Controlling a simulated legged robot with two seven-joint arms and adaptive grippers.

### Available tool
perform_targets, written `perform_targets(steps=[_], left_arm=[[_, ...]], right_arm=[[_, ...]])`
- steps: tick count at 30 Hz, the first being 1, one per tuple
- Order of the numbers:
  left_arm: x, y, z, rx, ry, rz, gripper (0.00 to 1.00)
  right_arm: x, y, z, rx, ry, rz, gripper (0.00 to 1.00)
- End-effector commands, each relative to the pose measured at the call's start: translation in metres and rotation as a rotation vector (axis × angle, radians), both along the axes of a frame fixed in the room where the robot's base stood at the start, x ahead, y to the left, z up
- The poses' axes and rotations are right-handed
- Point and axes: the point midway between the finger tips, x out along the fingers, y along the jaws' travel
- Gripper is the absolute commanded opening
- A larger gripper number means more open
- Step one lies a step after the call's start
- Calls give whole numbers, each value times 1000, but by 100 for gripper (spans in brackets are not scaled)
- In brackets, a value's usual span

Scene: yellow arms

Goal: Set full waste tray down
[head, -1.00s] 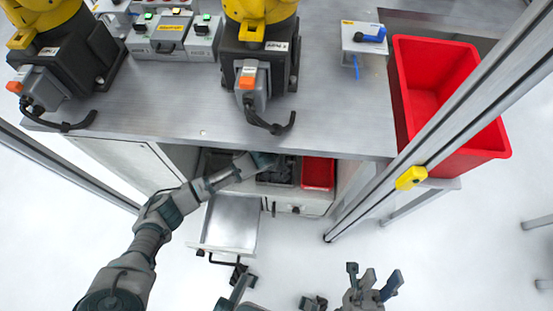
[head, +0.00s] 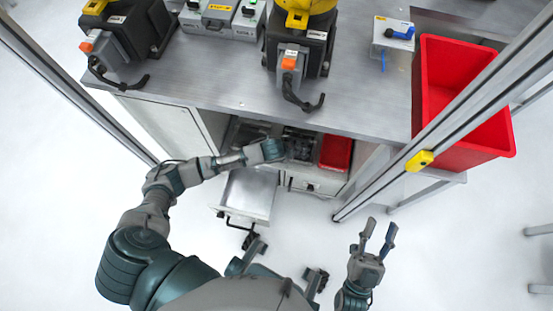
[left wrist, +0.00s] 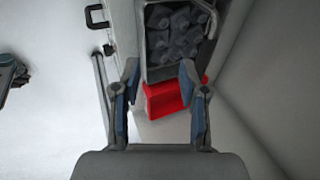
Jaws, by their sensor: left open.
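The waste tray (head: 299,146), full of dark grey pieces, sits in the cabinet opening under the bench. It also shows in the left wrist view (left wrist: 178,72), just beyond my fingers. My left gripper (head: 272,150) reaches into the opening beside this tray, its fingers mostly hidden in the head view. In the left wrist view my left gripper (left wrist: 158,70) is open, with nothing held between its fingers. One finger overlaps the tray's near corner; I cannot tell whether they touch. My right gripper (head: 377,232) is open and empty over the floor, right of the cabinet.
A red tray (head: 336,152) sits right of the waste tray and shows in the left wrist view (left wrist: 163,101). An empty pulled-out drawer (head: 248,194) lies below my left forearm. A large red bin (head: 450,75) stands at right, behind a frame post (head: 470,110). The bench edge overhangs the opening.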

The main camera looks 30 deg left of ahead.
Motion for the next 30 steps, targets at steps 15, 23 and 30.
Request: perform_targets(steps=[15, 23, 30], left_arm=[[-62, -64, 9, -240, -85, -12, 43], [-105, -158, 145, -1048, -468, 182, 43], [-149, -84, 259, -1436, -880, 386, 43]], right_arm=[[20, 3, -29, -80, 243, 5, 40], [22, 3, -29, -80, 244, 5, 40], [22, 4, -30, -80, 244, 5, 40]])
